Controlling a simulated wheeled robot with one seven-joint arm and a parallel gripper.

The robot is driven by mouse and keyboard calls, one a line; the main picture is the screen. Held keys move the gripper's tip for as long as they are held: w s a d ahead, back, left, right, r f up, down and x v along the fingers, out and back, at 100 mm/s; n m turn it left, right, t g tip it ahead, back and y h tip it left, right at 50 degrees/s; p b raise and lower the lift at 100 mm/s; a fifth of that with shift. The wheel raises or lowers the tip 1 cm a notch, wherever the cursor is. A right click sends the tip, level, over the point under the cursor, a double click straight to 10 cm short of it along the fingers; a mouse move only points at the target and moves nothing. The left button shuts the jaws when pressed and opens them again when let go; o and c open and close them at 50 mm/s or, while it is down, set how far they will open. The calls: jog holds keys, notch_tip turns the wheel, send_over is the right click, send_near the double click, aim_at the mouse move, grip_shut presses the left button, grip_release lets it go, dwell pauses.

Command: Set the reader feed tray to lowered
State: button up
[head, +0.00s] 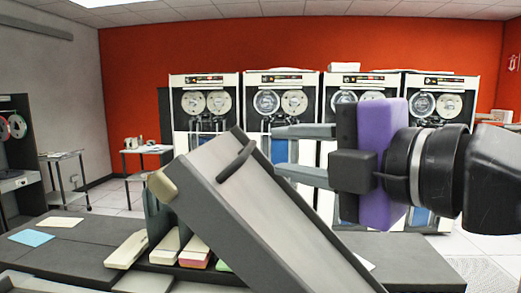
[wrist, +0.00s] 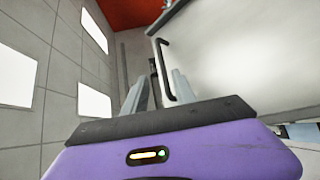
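The reader feed tray (head: 270,215) is a long pale panel with dark grey edges, tilted steeply in the head view. Its raised end is at the upper left and it slopes down to the lower right. A dark bar handle (head: 237,160) is on its face near the raised end. My gripper (head: 276,151) comes from the right, its two grey fingers apart and pointing left toward the handle. In the wrist view the handle (wrist: 164,70) appears close to the right-hand finger of my gripper (wrist: 157,88). Nothing shows between the fingers as held; contact cannot be told.
Card stacks (head: 195,252) sit in bins beside the tray on a dark desk (head: 75,255). A blue sheet (head: 31,237) and a pale sheet (head: 60,222) lie at left. Tape cabinets (head: 205,105) line the red back wall. Small carts (head: 66,178) stand at back left.

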aim_at(252, 150)
jog(key=x, duration=0.2)
jog(key=p+x, duration=0.1)
jog(key=x, duration=0.4)
jog(key=shift+w+a+f+p, duration=0.2)
jog(key=shift+w+f+p, duration=0.1)
jog(key=shift+p, duration=0.05)
grip_shut()
jog(key=shift+f, duration=0.1)
dwell(1.1)
